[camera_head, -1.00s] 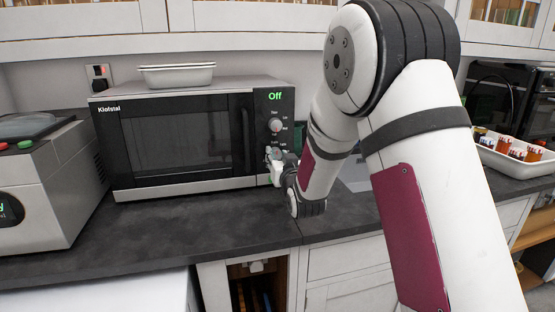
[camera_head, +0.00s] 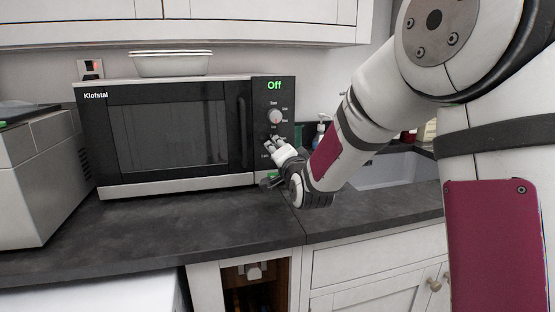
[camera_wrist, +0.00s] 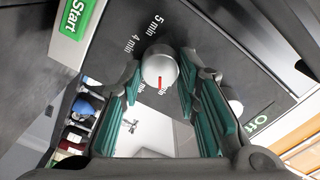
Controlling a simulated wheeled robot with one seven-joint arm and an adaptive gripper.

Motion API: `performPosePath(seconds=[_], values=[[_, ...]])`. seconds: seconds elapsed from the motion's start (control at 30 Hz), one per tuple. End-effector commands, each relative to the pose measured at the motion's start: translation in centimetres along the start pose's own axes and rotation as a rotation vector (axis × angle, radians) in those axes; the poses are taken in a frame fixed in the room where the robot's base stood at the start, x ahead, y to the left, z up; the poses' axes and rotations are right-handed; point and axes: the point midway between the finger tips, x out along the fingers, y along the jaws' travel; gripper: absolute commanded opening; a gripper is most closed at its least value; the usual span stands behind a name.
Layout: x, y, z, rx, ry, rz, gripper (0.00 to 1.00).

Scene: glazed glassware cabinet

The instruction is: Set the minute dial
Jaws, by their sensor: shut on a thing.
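The microwave (camera_head: 165,180) stands on the counter, and its right-hand panel shows a green "Off" display (camera_head: 274,86). In the wrist view the minute dial (camera_wrist: 159,70) is a round silver knob with a short red mark on its lower part. "5 min" and "4 min" labels lie above and left of it; another label beside it is partly hidden. My gripper (camera_head: 277,143) is at the lower part of the panel and covers this dial in the head view. In the wrist view my gripper (camera_wrist: 160,84) has its teal-padded fingers on both sides of the dial, shut on it.
An upper knob (camera_head: 275,116) sits above my gripper, close to it. A green Start button (camera_wrist: 75,17) is on the same panel. White trays (camera_head: 170,65) rest on the microwave. A grey machine (camera_head: 40,180) stands at left. The counter in front is clear.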

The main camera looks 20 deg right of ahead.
Motion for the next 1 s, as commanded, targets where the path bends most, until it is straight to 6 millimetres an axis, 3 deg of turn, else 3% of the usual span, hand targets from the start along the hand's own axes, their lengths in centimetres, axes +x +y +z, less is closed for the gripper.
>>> performPosePath(seconds=[0.5, 1.0], values=[[0.06, 0.26, -0.05, 0.425, 0.003, -0.001, 0.02], [0.05, 0.20, -0.08, 0.573, 0.002, -0.001, 0.02]])
